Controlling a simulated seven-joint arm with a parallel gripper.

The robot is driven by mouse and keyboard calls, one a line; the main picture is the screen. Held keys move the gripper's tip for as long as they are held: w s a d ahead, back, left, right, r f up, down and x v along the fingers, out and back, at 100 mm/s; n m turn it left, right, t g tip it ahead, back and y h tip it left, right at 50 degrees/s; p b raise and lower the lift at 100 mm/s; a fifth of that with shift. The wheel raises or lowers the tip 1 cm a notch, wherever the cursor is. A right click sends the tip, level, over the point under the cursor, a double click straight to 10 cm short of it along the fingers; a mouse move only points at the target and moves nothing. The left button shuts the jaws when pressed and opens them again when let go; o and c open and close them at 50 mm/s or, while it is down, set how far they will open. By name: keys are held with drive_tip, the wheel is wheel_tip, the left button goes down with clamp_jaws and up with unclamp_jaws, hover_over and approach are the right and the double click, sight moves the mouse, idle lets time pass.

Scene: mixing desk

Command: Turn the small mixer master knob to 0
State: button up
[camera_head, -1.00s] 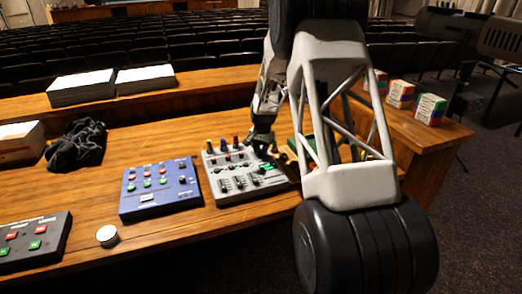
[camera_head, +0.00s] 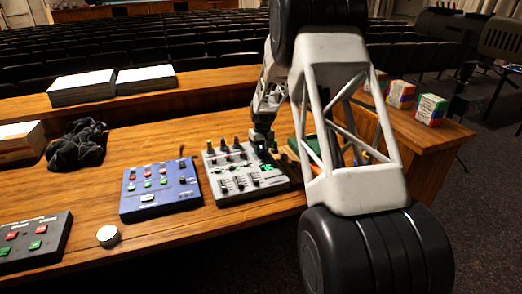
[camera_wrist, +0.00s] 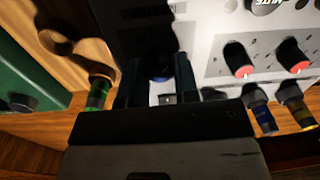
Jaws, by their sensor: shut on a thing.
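The small mixer (camera_head: 232,186) is a light grey panel with sliders, small knobs and coloured plugs along its far edge. My gripper (camera_head: 264,153) points down at its far right corner. In the wrist view my gripper (camera_wrist: 158,88) is shut on a dark knob with a bluish top (camera_wrist: 160,70), one finger on each side. This knob appears to be the master knob; its label and pointer mark cannot be read. Two red-topped knobs (camera_wrist: 238,60) stand apart from the fingers on the same panel. In the head view the gripper hides the held knob.
A blue control box (camera_head: 160,188) stands left of the mixer, and a dark box with red and green buttons (camera_head: 35,240) is farther left. A green box (camera_wrist: 30,65) and a green-ended plug (camera_wrist: 98,94) are close beside the gripper. A small round white-topped object (camera_head: 107,235) is near the front edge.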

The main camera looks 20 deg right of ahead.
sight(262, 150)
drive_tip(key=shift+n, duration=0.6)
drive_tip(key=o, duration=0.9)
drive_tip(key=shift+d+r, duration=0.15)
drive_tip(key=shift+r, duration=3.75)
